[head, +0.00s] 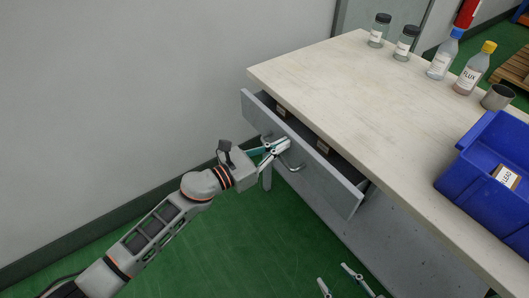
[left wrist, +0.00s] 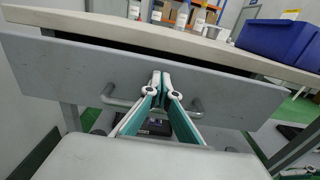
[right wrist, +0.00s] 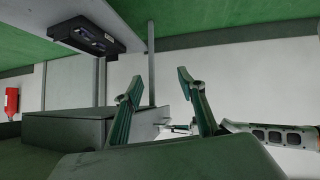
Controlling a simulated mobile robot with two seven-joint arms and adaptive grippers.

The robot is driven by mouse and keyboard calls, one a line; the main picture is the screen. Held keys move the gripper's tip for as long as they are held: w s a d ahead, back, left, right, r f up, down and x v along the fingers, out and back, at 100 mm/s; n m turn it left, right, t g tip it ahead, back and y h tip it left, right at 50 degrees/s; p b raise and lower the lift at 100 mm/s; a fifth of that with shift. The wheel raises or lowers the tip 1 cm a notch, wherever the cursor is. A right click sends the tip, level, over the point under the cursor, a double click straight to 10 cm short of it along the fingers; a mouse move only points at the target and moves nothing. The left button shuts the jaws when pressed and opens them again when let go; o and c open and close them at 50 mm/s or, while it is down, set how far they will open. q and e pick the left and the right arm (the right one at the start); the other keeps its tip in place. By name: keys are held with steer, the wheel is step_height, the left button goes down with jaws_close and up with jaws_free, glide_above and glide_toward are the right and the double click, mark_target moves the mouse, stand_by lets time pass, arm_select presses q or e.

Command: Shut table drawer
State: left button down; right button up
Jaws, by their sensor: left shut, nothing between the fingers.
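The grey table drawer (head: 318,165) is partly open, its front standing out from under the pale tabletop (head: 350,80). Its front panel (left wrist: 60,72) fills much of the left wrist view, with a curved metal handle (left wrist: 117,101). My left gripper (head: 284,144) is at the middle of the drawer front by the handle. In the left wrist view its fingertips (left wrist: 161,77) are together and empty, close to or touching the panel; I cannot tell which. My right gripper (head: 342,281) is low at the bottom of the head view, away from the drawer; its fingers (right wrist: 158,82) are apart and empty.
A blue bin (head: 480,160) stands at the table's right edge. Jars (head: 380,30), bottles (head: 443,55) and a metal cup (head: 497,97) stand along the far side. A grey wall is at the left. Green floor (head: 230,240) is clear before the drawer.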

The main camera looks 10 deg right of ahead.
arm_select(q)
steer(key=x, duration=0.2)
steer(key=b+x, duration=0.1)
steer(key=x, duration=0.2)
steer(key=shift+w+d+f, duration=0.1)
steer(key=shift+d+f, duration=0.1)
steer(key=shift+d, duration=0.05)
steer(key=shift+w+d+r, duration=0.1)
steer(key=shift+w+d, duration=0.15)
steer(key=shift+d, duration=0.15)
steer(key=shift+d+r, duration=0.1)
steer(key=shift+r, duration=0.05)
arm_select(e)
steer(key=shift+w+a+r+t+y, duration=0.15)
steer(key=shift+w+a+r, duration=0.15)
steer(key=shift+a+r, duration=0.25)
steer(key=shift+w+a+r+t+y, duration=0.15)
steer(key=shift+w+a+r, duration=0.2)
steer(key=shift+a, duration=0.25)
arm_select(q)
steer(key=shift+w+r, duration=0.1)
arm_select(e)
steer(key=shift+s+f, duration=0.15)
